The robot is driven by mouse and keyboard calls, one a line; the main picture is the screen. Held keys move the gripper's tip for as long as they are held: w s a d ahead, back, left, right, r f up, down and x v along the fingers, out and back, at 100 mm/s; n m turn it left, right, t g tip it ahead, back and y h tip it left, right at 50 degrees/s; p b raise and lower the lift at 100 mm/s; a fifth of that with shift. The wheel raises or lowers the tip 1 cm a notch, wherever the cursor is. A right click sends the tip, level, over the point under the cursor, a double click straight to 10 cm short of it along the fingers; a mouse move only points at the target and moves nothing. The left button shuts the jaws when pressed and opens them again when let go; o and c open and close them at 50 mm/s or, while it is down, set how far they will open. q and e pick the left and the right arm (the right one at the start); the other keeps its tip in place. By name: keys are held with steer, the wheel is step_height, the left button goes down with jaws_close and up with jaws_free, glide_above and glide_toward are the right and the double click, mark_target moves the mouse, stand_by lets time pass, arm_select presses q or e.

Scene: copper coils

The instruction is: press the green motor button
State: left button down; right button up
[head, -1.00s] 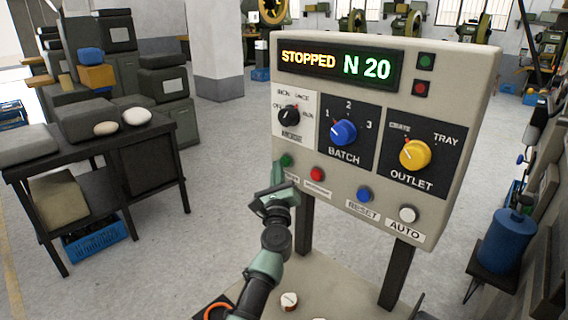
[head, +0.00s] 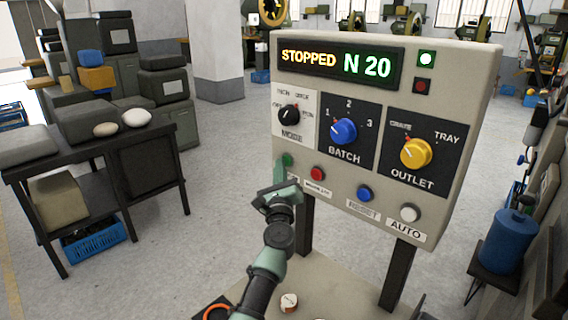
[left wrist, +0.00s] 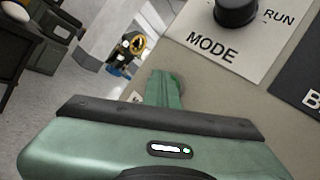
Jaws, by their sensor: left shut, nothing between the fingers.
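The green motor button (head: 288,160) is at the left end of the button row on the beige control panel (head: 262,130). My left gripper (head: 281,171) is shut and empty, with its fingertips at the button, which they partly cover. I cannot tell whether they touch it. In the left wrist view the shut fingers (left wrist: 163,88) point at the panel below the MODE knob (left wrist: 236,10), and the button is mostly hidden behind them. The display (head: 338,64) reads STOPPED N 20. The green lamp (head: 427,58) is lit and the red lamp (head: 422,86) is dark. My right gripper is not in view.
A red button (head: 317,174) is close to the right of my left gripper, then a blue reset button (head: 365,194) and a white AUTO button (head: 409,213). A dark table (head: 95,146) stands at the left, with free floor between it and the panel.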

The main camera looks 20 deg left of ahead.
arm_select(q)
steer(key=shift+s, duration=0.1)
steer(key=shift+s+a+p, duration=0.3)
steer(key=shift+s+p, duration=0.1)
steer(key=shift+s, duration=0.4)
steer(key=s, duration=0.1)
steer(key=s+a+p, duration=0.1)
steer(key=s, duration=0.1)
steer(key=s+p, duration=0.1)
steer(key=shift+s+a, duration=0.3)
steer(key=shift+s, duration=0.05)
stand_by(0.6)
